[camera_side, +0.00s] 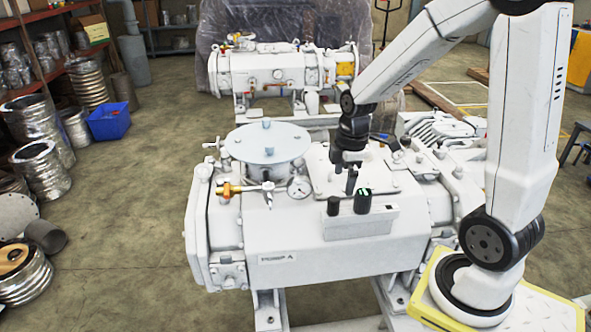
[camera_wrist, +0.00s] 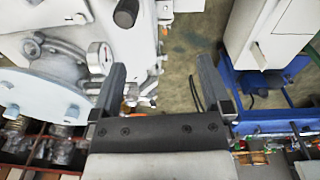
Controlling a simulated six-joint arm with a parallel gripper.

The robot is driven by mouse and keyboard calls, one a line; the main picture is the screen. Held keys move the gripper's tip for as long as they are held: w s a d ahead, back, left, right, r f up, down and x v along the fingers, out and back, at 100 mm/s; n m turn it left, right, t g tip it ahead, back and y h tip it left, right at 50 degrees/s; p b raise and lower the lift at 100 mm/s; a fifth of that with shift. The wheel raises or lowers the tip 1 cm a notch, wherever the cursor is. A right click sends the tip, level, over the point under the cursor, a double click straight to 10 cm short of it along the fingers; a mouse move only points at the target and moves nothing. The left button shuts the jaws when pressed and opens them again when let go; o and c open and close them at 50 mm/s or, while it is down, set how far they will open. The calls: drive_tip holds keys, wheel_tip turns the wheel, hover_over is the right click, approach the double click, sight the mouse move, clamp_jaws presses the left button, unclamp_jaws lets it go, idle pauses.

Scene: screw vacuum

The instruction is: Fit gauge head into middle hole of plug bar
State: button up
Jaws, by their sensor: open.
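The pale plug bar (camera_side: 360,224) lies along the front top edge of the white pump in the side view. A short black cylinder (camera_side: 333,206) stands at its left end. A larger black cylinder with a small green mark on top (camera_side: 362,201), possibly the gauge head, stands near its middle; I cannot tell whether it is seated in a hole. My gripper (camera_side: 351,184) points down just behind and above this cylinder. In the wrist view my gripper (camera_wrist: 163,70) has its jaws apart with nothing between them. A dark cylinder (camera_wrist: 126,12) shows beyond the left jaw.
A round dial gauge (camera_side: 299,187) and brass valve (camera_side: 230,190) stand left of the bar. A round flanged lid (camera_side: 267,144) rises behind them. A second pump (camera_side: 282,72) stands farther back.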

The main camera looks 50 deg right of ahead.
drive_tip(key=s+a+f+m+t, duration=0.1)
drive_tip(key=a+m, duration=0.3)
drive_tip(key=a, duration=0.1)
drive_tip(key=s+a+f+m, duration=0.1)
drive_tip(key=s+a+m, duration=0.1)
drive_tip(key=a+m, duration=0.3)
drive_tip(key=shift+a+f+m+t, duration=0.3)
drive_tip(key=shift+a+f+t, duration=0.1)
drive_tip(key=shift+a, duration=0.3)
idle(0.7)
